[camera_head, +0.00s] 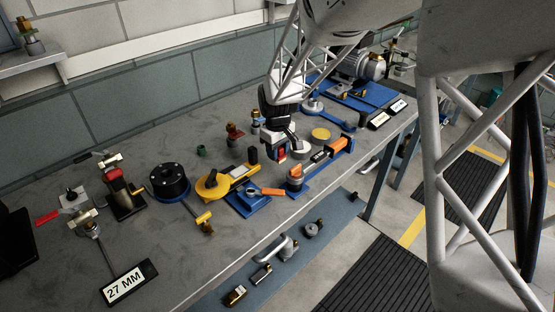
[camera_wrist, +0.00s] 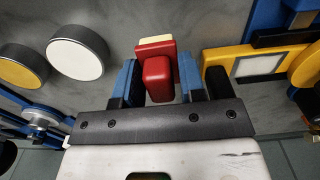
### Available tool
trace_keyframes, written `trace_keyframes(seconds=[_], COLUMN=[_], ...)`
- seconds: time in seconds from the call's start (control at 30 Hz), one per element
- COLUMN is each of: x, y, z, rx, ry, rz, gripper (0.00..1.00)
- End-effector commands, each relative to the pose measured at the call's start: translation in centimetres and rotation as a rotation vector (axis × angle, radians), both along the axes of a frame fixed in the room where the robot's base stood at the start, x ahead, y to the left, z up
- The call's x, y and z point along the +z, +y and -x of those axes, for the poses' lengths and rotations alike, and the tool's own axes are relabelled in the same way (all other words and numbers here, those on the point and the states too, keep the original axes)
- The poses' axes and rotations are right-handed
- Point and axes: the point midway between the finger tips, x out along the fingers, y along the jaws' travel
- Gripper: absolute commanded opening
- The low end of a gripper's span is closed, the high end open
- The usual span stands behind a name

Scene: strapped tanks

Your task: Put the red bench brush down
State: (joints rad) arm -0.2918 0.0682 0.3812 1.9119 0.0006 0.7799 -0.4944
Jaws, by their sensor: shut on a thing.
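The red bench brush (camera_wrist: 158,75) is between the blue-padded fingers of my gripper (camera_wrist: 160,85) in the wrist view. It has a red body, a red raised grip and a cream strip along its far edge. In the head view my gripper (camera_head: 281,153) is low over the middle of the grey workbench (camera_head: 330,120), and a bit of the red brush (camera_head: 282,155) shows between the fingers. I cannot tell whether the brush touches the bench top. My fingers hide parts of its sides.
A white-topped disc (camera_wrist: 75,58) and a yellow-topped disc (camera_wrist: 22,67) stand left of the brush in the wrist view. A yellow tool (camera_wrist: 255,62) lies close on the right. In the head view, an orange-and-blue fixture (camera_head: 335,146) lies at the front edge. Bare bench shows beyond the brush.

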Motion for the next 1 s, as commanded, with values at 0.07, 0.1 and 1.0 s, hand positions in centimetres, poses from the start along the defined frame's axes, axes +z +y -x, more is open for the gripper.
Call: trace_keyframes(seconds=[0.07, 0.1, 1.0], x=[0.0, 0.0, -3.7], y=[0.0, 0.0, 0.0], z=[0.0, 0.0, 0.0], rx=[0.0, 0.0, 0.0], ry=[0.0, 0.0, 0.0], rz=[0.0, 0.0, 0.0], gripper=[0.0, 0.0, 0.0])
